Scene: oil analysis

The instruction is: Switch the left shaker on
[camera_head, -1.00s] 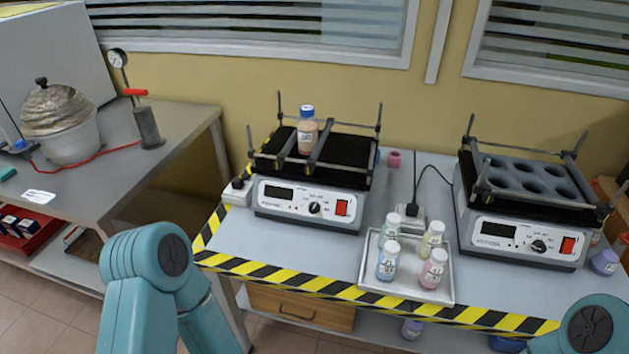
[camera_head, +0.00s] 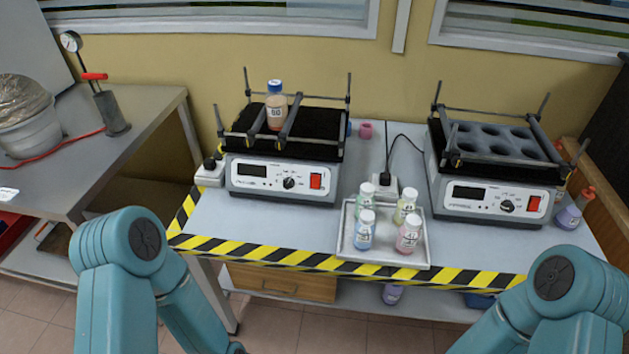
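The left shaker (camera_head: 268,178) stands at the back left of the table. Its front panel has a dark, blank display, a black knob (camera_head: 289,183) and a red rocker switch (camera_head: 316,181). A bottle with a blue cap and brownish liquid (camera_head: 276,108) stands upright between the bars on its black platform. My two teal arms show at the bottom left and bottom right, in front of the table. Neither gripper is in view, and nothing of mine touches the shaker.
A second shaker (camera_head: 492,198) with a holed platform stands at the right. A metal tray (camera_head: 383,257) with several small capped bottles lies between them near the front edge. A striped yellow-black edge (camera_head: 340,263) borders the table. A grey side table (camera_head: 85,165) stands at the left.

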